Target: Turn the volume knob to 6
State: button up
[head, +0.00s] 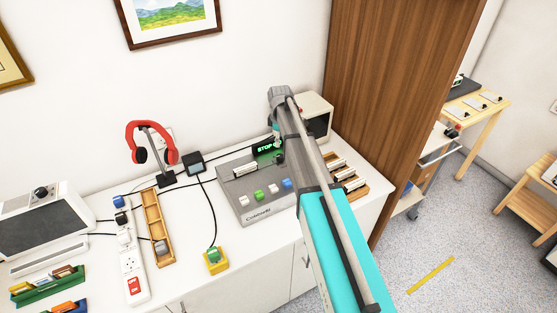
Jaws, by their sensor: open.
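I cannot make out a knob marked as volume. A small dark round part (41,192) sits on top of the white appliance with a dark front (45,225) at the left; I cannot tell whether it is the knob. A cream box (317,112) stands behind my arm, partly hidden. My gripper (279,149) is at the far end of my arm, close to the display. It is open, mostly hidden, and nothing shows held in it.
A power strip (131,262), wooden trays (158,228) and a yellow box with a green button (214,257) lie on the white counter. A brown wooden panel (385,100) rises at the right.

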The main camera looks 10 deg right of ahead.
aim_at(279, 156)
jog(key=shift+f+b, duration=4.05)
jog(key=shift+f, duration=0.3)
grip_shut()
jog(key=shift+a, duration=0.15)
